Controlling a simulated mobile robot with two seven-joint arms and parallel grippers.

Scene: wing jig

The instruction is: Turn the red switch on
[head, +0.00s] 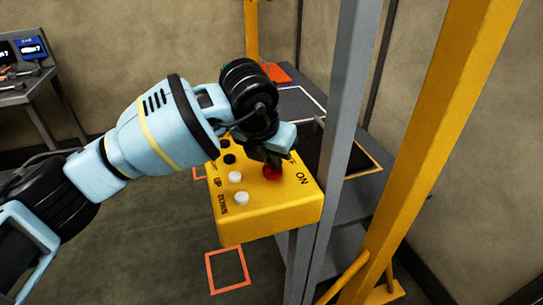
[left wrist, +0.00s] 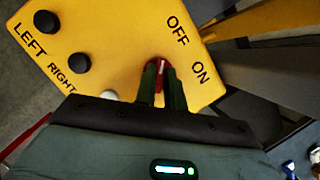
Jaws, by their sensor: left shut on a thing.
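The yellow control box (head: 262,212) stands in the middle of the head view, and its top face (left wrist: 120,35) fills the upper left of the left wrist view. The red switch (head: 272,173) is a round knob near the box's right side, by the words OFF and ON. In the left wrist view the red switch (left wrist: 158,61) shows between my fingers, with a white mark on it. My left gripper (head: 274,158) reaches down from above and is shut on the switch; its fingers (left wrist: 163,82) hide part of it. The pointer's exact setting is unclear. My right gripper is not in view.
White buttons (head: 236,177) and black buttons (head: 229,158) sit close to the left gripper on the box. A grey post (head: 345,120) and a yellow frame post (head: 440,130) stand to the right. A workbench (head: 40,82) is at the far left.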

